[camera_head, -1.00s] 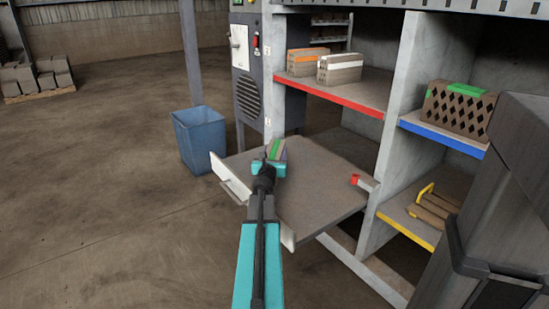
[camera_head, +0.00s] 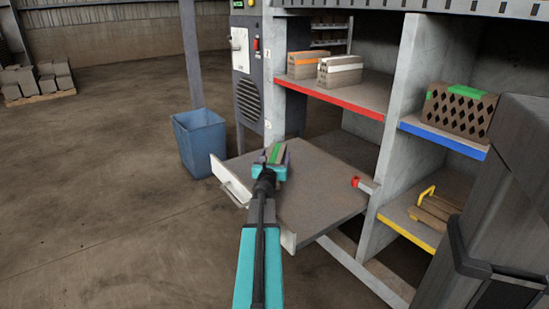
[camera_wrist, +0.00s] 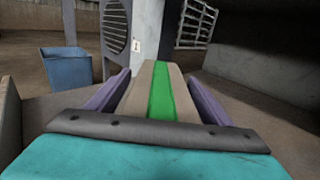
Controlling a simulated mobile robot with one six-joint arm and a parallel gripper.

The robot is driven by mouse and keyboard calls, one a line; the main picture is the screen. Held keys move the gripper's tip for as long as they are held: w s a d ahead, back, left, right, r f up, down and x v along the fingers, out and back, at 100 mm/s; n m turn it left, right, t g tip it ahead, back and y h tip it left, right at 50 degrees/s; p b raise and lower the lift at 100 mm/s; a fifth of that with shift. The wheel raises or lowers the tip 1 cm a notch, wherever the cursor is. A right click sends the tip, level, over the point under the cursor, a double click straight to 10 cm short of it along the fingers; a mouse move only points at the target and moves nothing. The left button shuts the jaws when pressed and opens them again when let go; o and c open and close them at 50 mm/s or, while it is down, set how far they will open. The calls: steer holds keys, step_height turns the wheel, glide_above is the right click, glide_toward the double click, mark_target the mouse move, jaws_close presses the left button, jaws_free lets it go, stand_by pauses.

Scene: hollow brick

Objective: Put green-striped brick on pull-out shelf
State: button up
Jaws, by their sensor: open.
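The green-striped brick (camera_head: 277,153) is on or just above the pull-out shelf (camera_head: 315,190), near its left far part. In the wrist view the brick (camera_wrist: 154,92) points away from me, its green stripe running lengthwise on top. My gripper (camera_head: 275,160) is around the brick, with one purple finger on each side. In the wrist view the fingers (camera_wrist: 156,95) are open, with the brick between them. The brick's underside is hidden, so I cannot tell for certain whether it rests on the shelf.
A blue bin (camera_head: 200,141) stands on the floor left of the shelf. Two bricks, one orange-striped (camera_head: 306,65) and one white-striped (camera_head: 340,70), sit on the red-edged shelf (camera_head: 350,92). A green-marked brick (camera_head: 458,110) sits on the blue-edged shelf (camera_head: 441,138).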

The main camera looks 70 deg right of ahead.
steer(key=shift+r, duration=0.15)
steer(key=v, duration=0.7)
steer(key=shift+a+p, duration=0.25)
steer(key=shift+p, duration=0.15)
stand_by(0.8)
